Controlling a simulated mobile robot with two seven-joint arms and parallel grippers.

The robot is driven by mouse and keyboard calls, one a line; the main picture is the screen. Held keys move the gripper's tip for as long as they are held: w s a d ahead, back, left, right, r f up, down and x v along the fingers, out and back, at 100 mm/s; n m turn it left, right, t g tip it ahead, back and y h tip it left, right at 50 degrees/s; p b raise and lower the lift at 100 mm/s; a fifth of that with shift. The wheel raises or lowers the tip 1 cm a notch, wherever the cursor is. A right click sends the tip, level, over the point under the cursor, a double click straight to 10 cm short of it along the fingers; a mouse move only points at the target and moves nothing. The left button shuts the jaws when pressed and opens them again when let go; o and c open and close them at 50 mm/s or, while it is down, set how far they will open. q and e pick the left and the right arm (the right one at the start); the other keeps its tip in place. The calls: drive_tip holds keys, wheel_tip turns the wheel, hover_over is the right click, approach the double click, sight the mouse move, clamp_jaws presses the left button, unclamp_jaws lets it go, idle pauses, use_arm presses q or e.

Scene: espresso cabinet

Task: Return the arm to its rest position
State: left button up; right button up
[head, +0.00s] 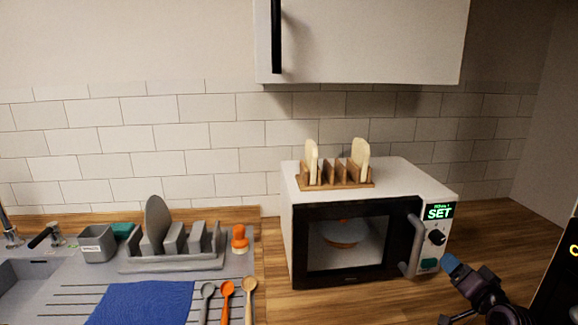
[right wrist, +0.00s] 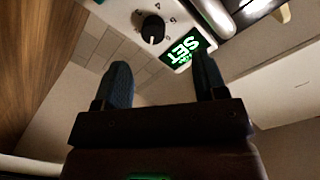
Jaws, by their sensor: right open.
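My right gripper (head: 449,291) is at the lower right of the head view, in front of the microwave's control panel and empty. In the right wrist view its two dark blue fingers (right wrist: 162,70) stand apart with nothing between them. The microwave (head: 415,180) stands on the wooden counter with its door closed. Its display reads SET (head: 439,212), and a black knob (head: 437,237) sits below it. The knob and display also show beyond the fingers in the right wrist view, apart from them. My left gripper is out of view.
A wooden rack (head: 336,184) with bread slices stands on the microwave. A wall cabinet (head: 365,40) hangs above. At left are a grey dish rack (head: 172,262), a blue cloth (head: 140,304) and several utensils. A dark appliance (head: 560,280) is at the right edge.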

drive_tip(key=s+a+f+n+g, duration=0.2)
drive_tip(key=s+a+f, duration=0.3)
drive_tip(key=s+f, duration=0.2)
drive_tip(key=s+a+f+n+g, duration=0.2)
drive_tip(key=s+f, duration=0.6)
drive_tip(key=s, duration=0.4)
drive_tip(key=s+a+f+n+g+h, duration=0.1)
drive_tip(key=s+a+f+n, duration=0.2)
drive_tip(key=s+a+f, duration=0.4)
drive_tip(key=shift+s+a+f+n+g, duration=0.3)
drive_tip(key=shift+s+n+g, duration=0.1)
drive_tip(key=shift+s, duration=0.85)
drive_tip(key=shift+c, duration=0.3)
